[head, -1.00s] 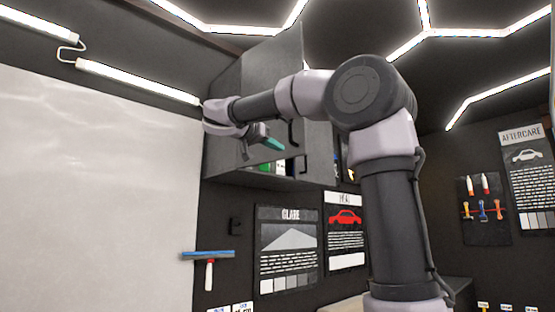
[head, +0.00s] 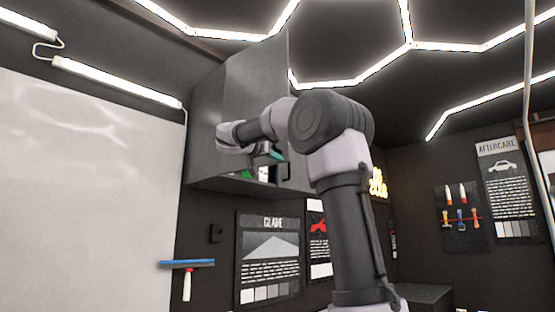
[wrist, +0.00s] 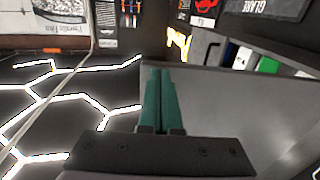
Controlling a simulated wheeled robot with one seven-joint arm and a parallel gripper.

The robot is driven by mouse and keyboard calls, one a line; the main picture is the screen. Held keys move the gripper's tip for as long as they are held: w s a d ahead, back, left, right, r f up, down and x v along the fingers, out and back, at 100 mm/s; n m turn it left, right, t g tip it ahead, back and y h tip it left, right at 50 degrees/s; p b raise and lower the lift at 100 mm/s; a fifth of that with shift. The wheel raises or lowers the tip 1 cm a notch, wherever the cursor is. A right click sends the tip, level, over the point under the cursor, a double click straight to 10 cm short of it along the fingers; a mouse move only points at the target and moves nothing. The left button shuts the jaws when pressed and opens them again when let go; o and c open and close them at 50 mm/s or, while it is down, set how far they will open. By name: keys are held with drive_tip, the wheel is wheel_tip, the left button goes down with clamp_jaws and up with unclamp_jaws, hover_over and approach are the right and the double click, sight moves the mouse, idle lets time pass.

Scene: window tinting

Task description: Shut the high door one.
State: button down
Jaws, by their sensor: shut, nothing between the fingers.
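The high door (head: 257,72) is a grey panel on the wall cabinet (head: 207,125). It stands open, and bottles show in the gap behind my gripper. In the wrist view the door (wrist: 225,85) is a broad grey panel beside the green fingers. My gripper (head: 276,156) is at the lower part of the door, its teal fingers shut and empty. The fingers also show in the wrist view (wrist: 160,85). I cannot tell whether they touch the door.
Bottles and boxes, including a green one (wrist: 268,65), stand inside the cabinet. Below it hang the GLARE poster (head: 268,255) and a blue squeegee (head: 187,264). A tool board (head: 460,215) is on the right wall. Open air lies right of my arm.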

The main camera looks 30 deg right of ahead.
drive_tip(key=shift+w+d, duration=0.15)
drive_tip(key=shift+d, duration=0.2)
drive_tip(key=shift+d, duration=0.15)
